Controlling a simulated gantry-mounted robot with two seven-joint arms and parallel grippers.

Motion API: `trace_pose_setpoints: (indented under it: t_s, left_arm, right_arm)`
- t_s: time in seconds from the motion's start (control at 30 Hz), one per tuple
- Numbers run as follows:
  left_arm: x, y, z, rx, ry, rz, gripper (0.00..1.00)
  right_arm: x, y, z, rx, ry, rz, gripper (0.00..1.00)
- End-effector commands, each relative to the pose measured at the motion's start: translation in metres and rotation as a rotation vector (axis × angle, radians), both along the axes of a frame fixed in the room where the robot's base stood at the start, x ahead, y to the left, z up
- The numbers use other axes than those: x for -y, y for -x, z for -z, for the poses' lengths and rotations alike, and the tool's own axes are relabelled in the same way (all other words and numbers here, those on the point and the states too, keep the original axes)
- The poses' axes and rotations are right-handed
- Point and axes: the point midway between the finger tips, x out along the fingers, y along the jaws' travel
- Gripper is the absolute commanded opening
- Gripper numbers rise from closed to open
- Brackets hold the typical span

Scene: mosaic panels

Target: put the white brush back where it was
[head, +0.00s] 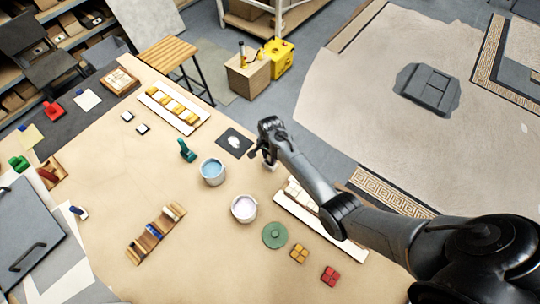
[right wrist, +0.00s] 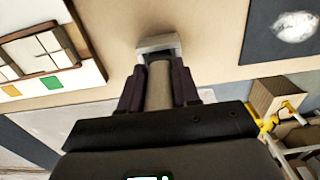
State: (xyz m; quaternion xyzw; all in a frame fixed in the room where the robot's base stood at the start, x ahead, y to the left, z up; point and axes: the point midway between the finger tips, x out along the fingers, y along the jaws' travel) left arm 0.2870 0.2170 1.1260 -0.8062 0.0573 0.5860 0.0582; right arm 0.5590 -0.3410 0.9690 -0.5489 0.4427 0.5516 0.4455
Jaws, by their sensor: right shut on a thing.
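My right gripper (head: 268,150) is over the tan table near its right edge, just right of the light-blue bucket. In the right wrist view its two dark fingers (right wrist: 159,88) are shut on the pale handle of the white brush (right wrist: 158,72). The brush's wide pale head (right wrist: 158,43) points away from the gripper. In the head view, the gripper mostly hides the brush; a small pale part (head: 269,165) shows below the fingers. I cannot tell whether it touches the table. My left gripper is not in view.
A light-blue bucket (head: 212,171) and a pale-lilac bucket (head: 244,208) stand left of my right arm. A dark square with a white patch (head: 234,142) and a green tool (head: 187,151) lie nearby. A wooden rack (head: 143,246) is at lower left; bare table surrounds it.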

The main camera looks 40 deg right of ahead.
Motion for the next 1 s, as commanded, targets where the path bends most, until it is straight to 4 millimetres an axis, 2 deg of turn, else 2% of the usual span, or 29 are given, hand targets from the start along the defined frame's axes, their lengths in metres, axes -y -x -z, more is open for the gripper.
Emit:
trace_pose_setpoints:
  t_s: [0.03, 0.2, 0.47, 0.63, 0.77, 1.0]
  left_arm:
    - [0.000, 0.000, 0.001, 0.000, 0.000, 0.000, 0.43]
    - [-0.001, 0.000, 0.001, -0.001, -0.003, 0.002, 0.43]
    - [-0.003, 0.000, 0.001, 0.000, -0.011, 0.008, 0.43]
    - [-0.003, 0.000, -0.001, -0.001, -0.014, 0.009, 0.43]
    - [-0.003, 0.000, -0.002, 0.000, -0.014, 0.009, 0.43]
    - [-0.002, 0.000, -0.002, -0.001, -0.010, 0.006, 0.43]
  right_arm:
    - [0.000, 0.000, 0.001, 0.000, 0.000, 0.000, 0.33]
    - [0.000, 0.000, 0.001, 0.000, -0.001, 0.000, 0.57]
    - [0.000, 0.000, 0.000, 0.000, -0.001, 0.000, 0.57]
    - [0.000, 0.000, -0.008, 0.000, 0.000, 0.000, 0.57]
    - [0.000, -0.001, -0.025, 0.002, 0.002, 0.001, 0.57]
    - [0.001, -0.001, -0.069, 0.003, 0.001, 0.000, 0.57]
